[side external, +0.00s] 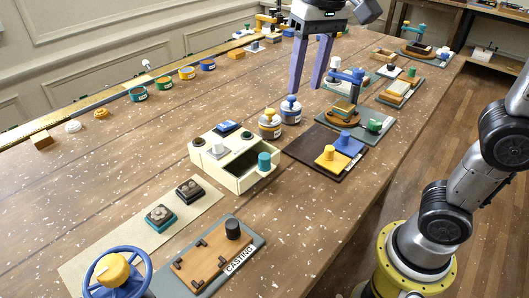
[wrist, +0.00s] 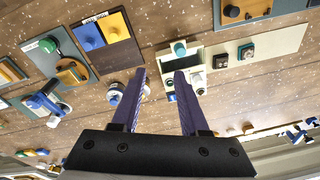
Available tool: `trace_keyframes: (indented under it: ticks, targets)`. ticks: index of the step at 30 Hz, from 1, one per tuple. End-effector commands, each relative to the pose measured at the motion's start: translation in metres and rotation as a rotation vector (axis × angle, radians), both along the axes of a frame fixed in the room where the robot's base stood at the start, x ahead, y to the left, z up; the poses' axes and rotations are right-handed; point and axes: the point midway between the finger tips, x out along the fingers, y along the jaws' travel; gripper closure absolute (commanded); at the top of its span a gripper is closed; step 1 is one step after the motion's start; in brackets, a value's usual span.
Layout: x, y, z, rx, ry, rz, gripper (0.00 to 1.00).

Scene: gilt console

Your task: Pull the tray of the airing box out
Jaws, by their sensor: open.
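The airing box is a cream box (side external: 218,168) near the middle of the table in the side view. Small knobs and a blue piece sit on its top. Its right part shows an open, dark-floored tray section (side external: 241,164) with a teal cylindrical knob (side external: 264,160) at the outer end. I cannot tell exactly how far the tray stands out. In the wrist view the teal knob (wrist: 180,48) is just beyond the right fingertip, which partly hides the box. My gripper (side external: 307,90) is open and empty, above the table, behind and to the right of the box; its fingers (wrist: 160,73) point down.
A casting board (side external: 210,260) and a blue wheel (side external: 118,272) are in front. Bare table lies left of the box.

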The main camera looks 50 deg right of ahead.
Motion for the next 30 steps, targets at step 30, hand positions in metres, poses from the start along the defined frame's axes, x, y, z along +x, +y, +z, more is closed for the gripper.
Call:
trace_keyframes:
  ticks: [30]
  targets:
    - [0.05, 0.049, -0.135, -0.031, 0.119, 0.095, 0.56]
